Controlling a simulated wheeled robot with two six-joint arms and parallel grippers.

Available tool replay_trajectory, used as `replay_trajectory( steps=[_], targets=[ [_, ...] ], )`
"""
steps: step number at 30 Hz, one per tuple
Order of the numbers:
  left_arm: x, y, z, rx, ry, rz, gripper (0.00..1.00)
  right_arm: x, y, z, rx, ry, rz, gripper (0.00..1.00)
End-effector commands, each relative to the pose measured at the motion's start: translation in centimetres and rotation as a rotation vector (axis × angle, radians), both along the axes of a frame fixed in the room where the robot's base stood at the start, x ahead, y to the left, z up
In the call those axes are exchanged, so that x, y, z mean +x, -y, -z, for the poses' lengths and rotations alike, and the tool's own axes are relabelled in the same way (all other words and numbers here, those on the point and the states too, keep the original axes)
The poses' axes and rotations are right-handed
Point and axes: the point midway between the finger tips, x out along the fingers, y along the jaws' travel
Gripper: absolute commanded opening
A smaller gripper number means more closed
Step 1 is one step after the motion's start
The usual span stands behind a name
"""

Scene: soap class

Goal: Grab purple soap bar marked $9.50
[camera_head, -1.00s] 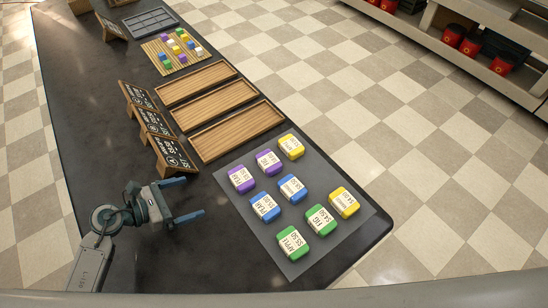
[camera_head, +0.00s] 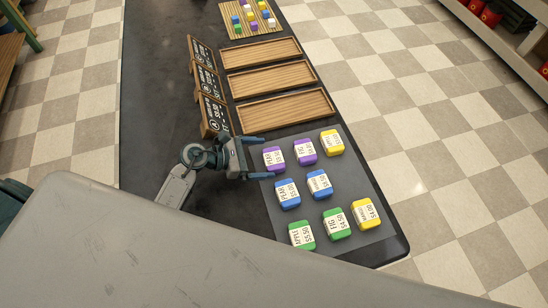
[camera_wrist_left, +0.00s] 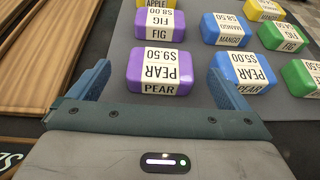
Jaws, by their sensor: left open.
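The purple soap bar marked PEAR $9.50 (camera_wrist_left: 160,71) lies flat on the grey mat in the left wrist view, centred ahead of my left gripper. In the head view this purple bar (camera_head: 274,159) is at the mat's upper left corner. My left gripper (camera_head: 262,157) is open, with its two fingers pointing at the bar; one finger is on either side of the bar's line in the left wrist view (camera_wrist_left: 160,85). The fingers are not closed on it. A second purple bar (camera_head: 305,151), marked FIG, lies beside it. My right gripper is not in view.
Blue bars (camera_head: 287,193), green bars (camera_head: 337,224) and yellow bars (camera_head: 332,142) share the grey mat (camera_head: 369,177). Empty wooden trays (camera_head: 285,107) and black price signs (camera_head: 207,83) stand behind. A slatted board (camera_head: 232,33) with small coloured blocks is farther back.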

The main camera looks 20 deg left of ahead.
Motion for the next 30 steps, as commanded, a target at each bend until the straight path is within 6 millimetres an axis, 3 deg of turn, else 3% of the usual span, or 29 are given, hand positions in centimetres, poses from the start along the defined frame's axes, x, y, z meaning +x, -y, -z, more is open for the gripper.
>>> replay_trajectory(
  steps=[4, 9, 18, 26, 30],
  targets=[
    [0.9, 1.7, 0.6, -0.006, -0.003, -0.001, 0.98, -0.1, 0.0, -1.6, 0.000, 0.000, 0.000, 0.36],
    [1.9, 3.3, 1.8, -0.003, 0.001, 0.000, 0.98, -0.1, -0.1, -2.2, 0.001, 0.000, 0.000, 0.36],
    [2.1, 3.6, 2.2, 0.000, 0.000, 0.001, 0.98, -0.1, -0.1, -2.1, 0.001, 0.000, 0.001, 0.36],
    [2.0, 3.6, 2.2, -0.001, 0.000, 0.001, 0.47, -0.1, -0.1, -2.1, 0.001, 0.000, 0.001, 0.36],
    [2.1, 3.6, 2.1, -0.001, 0.001, 0.000, 0.47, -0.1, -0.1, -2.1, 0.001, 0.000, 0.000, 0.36]
  ],
)
